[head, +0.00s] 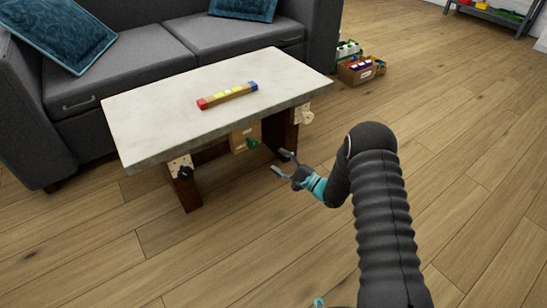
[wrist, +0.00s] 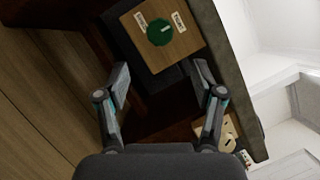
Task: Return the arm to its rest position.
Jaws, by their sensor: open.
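My gripper (head: 283,163) is at the end of my dark arm, low beside the near right side of the coffee table (head: 140,125). In the wrist view my gripper (wrist: 163,82) is open, with its two fingers apart and nothing between them. Beyond the fingers is a wooden panel (wrist: 185,46) with a green round knob (wrist: 160,32) and two small labels, under the tabletop. The fingers look apart from the panel. The same panel (head: 240,141) shows under the table in the head view, partly hidden.
A row of coloured blocks (head: 228,95) lies on the tabletop. A grey sofa (head: 140,60) with blue cushions stands behind the table. A wooden box (head: 358,72) and a green-edged crate (head: 347,49) sit on the floor to the right. The wooden floor (head: 465,150) at right is clear.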

